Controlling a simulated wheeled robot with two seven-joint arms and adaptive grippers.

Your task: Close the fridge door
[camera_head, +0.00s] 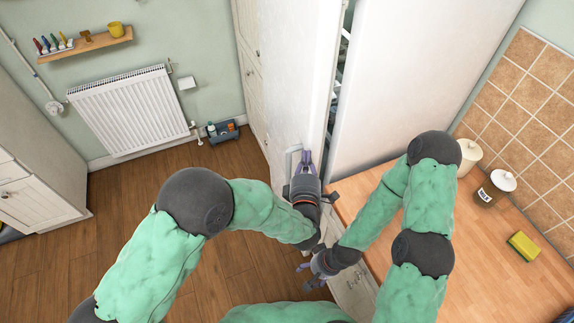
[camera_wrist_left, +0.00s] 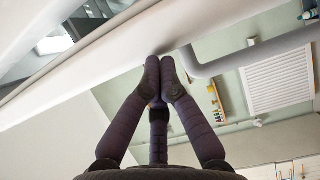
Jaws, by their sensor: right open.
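The white fridge door (camera_head: 292,70) stands slightly ajar in the head view, with a narrow gap along its right edge. Shelves show in the gap beside the fridge body (camera_head: 410,70). A pale handle (camera_head: 291,162) sits low on the door; in the left wrist view it is a grey bar (camera_wrist_left: 240,60). My left gripper (camera_head: 304,160) is at the door just right of the handle. Its fingers (camera_wrist_left: 160,65) are together and empty, tips at or very near the door face; contact is unclear.
The wooden counter (camera_head: 490,270) lies to the right, with a jar (camera_head: 495,188), a white canister (camera_head: 468,155) and a yellow sponge (camera_head: 523,245). A radiator (camera_head: 130,110) and a toolbox (camera_head: 222,131) are at the left wall. The wooden floor at left is mostly clear.

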